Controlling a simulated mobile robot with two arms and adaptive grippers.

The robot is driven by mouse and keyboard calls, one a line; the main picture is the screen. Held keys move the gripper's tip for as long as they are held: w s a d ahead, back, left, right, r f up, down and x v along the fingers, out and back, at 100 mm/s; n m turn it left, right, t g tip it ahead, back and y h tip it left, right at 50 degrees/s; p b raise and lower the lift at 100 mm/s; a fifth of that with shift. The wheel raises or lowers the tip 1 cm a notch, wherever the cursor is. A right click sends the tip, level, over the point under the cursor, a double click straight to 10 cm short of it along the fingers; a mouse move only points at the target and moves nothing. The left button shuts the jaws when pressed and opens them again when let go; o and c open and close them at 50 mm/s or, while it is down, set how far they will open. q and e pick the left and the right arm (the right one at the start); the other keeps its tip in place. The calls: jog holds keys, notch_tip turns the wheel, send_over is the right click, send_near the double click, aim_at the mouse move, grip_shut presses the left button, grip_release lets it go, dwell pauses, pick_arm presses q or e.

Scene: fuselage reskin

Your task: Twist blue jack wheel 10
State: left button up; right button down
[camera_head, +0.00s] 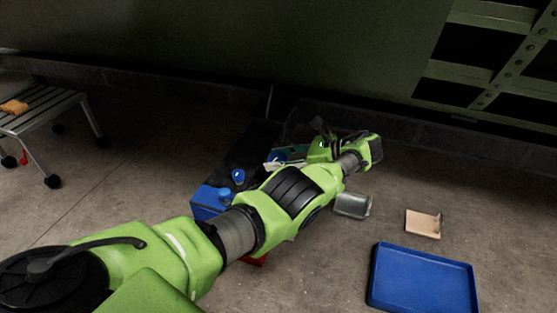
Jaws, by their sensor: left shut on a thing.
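My left arm crosses the view from the lower left. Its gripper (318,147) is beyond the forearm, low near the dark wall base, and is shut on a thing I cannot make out. Its fingertips are small and dark here. A teal and white piece (287,155) shows just left of the gripper; I cannot tell whether they touch. A small round blue part (238,176) and a blue box-like thing (212,199) stand left of the forearm, partly hidden by it. I cannot tell which blue part is jack wheel 10. My right gripper is not in view.
A blue tray (424,301) lies on the floor at the lower right. A tan piece (423,223) and a grey metal tray (352,206) lie near it. A wheeled stool (45,112) stands at the left. The green fuselage (220,45) fills the back.

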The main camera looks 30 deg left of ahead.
aim_at(277, 157)
pick_arm(q)
jog(key=shift+a, duration=0.1)
jog(key=o, duration=1.1)
jog(key=shift+o, duration=0.2)
jog(key=shift+r, duration=4.95)
